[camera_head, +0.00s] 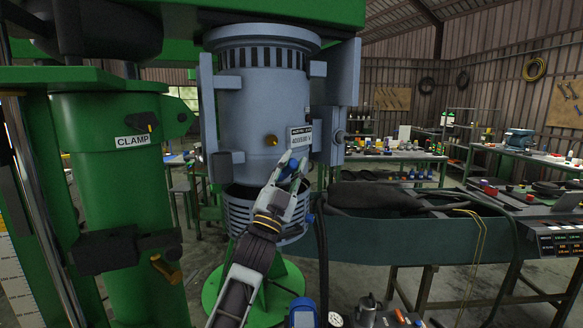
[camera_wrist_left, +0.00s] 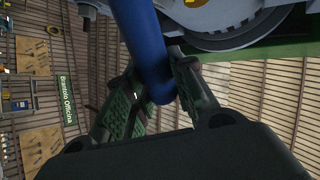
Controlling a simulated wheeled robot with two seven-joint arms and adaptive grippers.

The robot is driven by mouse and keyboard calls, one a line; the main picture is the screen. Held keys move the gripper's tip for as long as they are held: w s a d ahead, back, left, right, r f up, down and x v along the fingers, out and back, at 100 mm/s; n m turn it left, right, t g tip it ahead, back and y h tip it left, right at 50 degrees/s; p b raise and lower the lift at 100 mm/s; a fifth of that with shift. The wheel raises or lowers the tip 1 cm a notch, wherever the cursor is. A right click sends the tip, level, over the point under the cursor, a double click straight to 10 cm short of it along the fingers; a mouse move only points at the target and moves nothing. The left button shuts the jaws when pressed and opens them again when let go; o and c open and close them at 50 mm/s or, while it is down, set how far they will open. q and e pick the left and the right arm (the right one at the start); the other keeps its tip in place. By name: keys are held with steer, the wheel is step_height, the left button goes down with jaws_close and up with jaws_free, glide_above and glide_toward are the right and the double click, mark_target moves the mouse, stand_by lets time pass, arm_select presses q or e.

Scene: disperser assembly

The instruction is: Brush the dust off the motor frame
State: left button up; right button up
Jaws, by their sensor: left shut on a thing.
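The motor frame (camera_head: 255,105) is a blue-grey upright cylinder with slots near its top and a finned lower part, in the middle of the head view. It carries a label plate and a small yellow knob. Part of a grey rounded body, seemingly the motor frame (camera_wrist_left: 225,15), shows at the top of the left wrist view. My left gripper (camera_head: 291,170) is in front of the frame's lower right side, below the label plate. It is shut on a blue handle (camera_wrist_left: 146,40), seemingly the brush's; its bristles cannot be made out. My right gripper is not in view.
A green clamp column (camera_head: 115,190) stands left of the motor frame, and a green beam crosses above. A dark green tray (camera_head: 420,240) with black cloth lies to the right. Benches with tools (camera_head: 395,156) stand behind. Several small items lie at the bottom edge.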

arm_select(q)
steer(key=shift+w+a, duration=0.3)
steer(key=shift+w, duration=0.25)
stand_by(0.4)
steer(key=shift+w+d, duration=0.4)
steer(key=shift+d, duration=0.5)
steer(key=shift+w+d, duration=0.4)
steer(key=shift+d, duration=0.55)
steer(key=shift+w+d+b, duration=0.3)
steer(key=shift+w+d, duration=0.1)
steer(key=shift+d, duration=0.45)
steer(key=shift+w+d+b, duration=0.25)
steer(key=shift+w+d, duration=0.1)
steer(key=shift+d, duration=0.45)
steer(key=shift+a, duration=0.2)
